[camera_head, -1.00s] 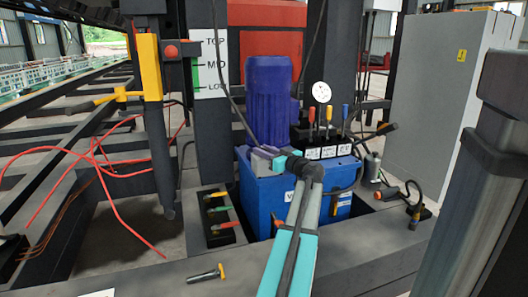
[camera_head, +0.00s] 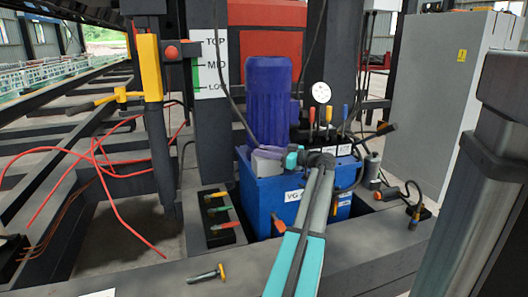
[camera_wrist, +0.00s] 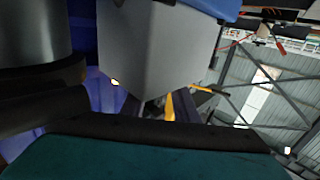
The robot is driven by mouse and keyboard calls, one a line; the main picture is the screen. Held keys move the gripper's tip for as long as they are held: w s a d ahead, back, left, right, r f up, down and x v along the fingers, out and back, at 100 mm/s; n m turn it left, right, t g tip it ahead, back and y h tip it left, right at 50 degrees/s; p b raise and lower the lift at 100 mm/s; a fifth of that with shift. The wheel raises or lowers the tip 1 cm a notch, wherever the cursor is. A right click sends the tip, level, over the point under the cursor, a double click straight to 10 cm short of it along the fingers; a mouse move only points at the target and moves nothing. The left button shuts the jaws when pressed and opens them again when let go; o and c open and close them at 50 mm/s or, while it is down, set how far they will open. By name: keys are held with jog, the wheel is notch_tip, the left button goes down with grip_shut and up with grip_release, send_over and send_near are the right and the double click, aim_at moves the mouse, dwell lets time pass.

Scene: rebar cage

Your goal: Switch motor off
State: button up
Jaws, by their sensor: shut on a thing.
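The blue motor (camera_head: 268,100) stands upright on a blue tank (camera_head: 262,200) in the head view. A light grey box (camera_head: 266,162) sits at its foot, on the tank's top left. A large grey housing fills the upper middle of the wrist view (camera_wrist: 155,50). My gripper (camera_head: 292,158) is at the end of my teal arm, just right of the grey box and above the tank. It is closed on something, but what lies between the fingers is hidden. No switch can be made out clearly.
Red, blue and orange-topped levers (camera_head: 328,115) and a round gauge (camera_head: 321,92) stand right of the motor. A valve block with coloured handles (camera_head: 218,212) is at left. A yellow-handled tool (camera_head: 207,275) lies on the front beam. A grey cabinet (camera_head: 435,100) stands at right.

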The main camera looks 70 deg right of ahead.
jog(key=shift+f, duration=0.1)
jog(key=o, duration=1.1)
jog(key=shift+c, duration=0.2)
jog(key=s+a+p, duration=0.1)
jog(key=s+p, duration=0.4)
jog(key=s, duration=0.8)
jog(key=shift+s+a+p, duration=0.15)
jog(key=shift+s+p, duration=0.2)
jog(key=shift+s, duration=0.05)
